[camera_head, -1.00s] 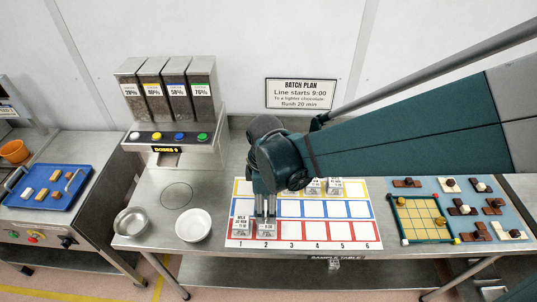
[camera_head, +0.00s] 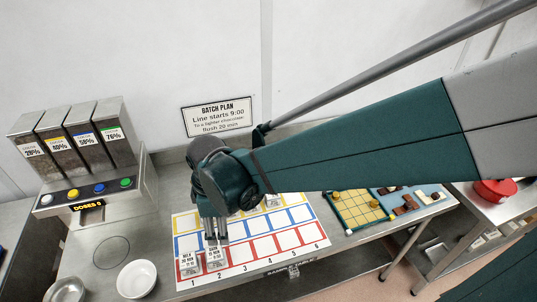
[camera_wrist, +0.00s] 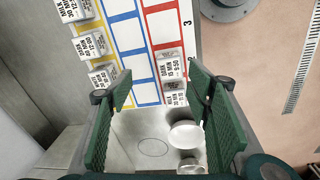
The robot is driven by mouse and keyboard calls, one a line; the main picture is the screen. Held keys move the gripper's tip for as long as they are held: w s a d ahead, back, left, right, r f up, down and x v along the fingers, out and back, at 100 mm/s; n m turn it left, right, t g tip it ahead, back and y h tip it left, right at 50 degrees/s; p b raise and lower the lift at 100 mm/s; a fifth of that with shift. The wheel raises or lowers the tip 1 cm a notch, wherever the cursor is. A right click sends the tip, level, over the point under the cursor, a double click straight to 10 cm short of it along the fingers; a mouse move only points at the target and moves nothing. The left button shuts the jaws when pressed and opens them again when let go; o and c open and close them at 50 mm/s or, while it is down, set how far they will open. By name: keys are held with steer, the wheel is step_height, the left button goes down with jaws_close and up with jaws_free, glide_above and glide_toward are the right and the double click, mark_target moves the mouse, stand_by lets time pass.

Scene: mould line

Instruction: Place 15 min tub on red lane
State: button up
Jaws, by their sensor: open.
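The lane board (camera_head: 236,268) has yellow, blue and red lanes with numbered columns. Two white labelled tubs stand upright in the red lane, one in column 1 (camera_head: 190,265) and one in column 2 (camera_head: 216,257). Their labels are too small to read surely; the column 2 tub (camera_wrist: 170,69) seems to read dark, 10 or 15 min. My gripper (camera_head: 214,240) is just above the column 2 tub. In the wrist view its green fingers (camera_wrist: 158,78) are spread wide with nothing held. Several more tubs (camera_wrist: 92,44) stand along the yellow lane, partly hidden by my arm in the head view.
A dispenser (camera_head: 85,150) with coloured buttons stands at the left. A white bowl (camera_head: 136,279) and a metal bowl (camera_head: 66,290) are left of the board. Several blue and red cells are free.

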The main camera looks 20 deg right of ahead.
steer(key=s+d+r+m+t, duration=0.2)
steer(key=d+r+m, duration=0.4)
steer(key=d, duration=0.4)
steer(key=s+d+r+m+t, duration=0.3)
steer(key=d+r+m+t, duration=0.1)
steer(key=d+r+m, duration=0.3)
steer(key=d+m, duration=0.2)
steer(key=d, duration=0.1)
steer(key=shift+s+d+r, duration=0.2)
steer(key=shift+s+d, duration=0.05)
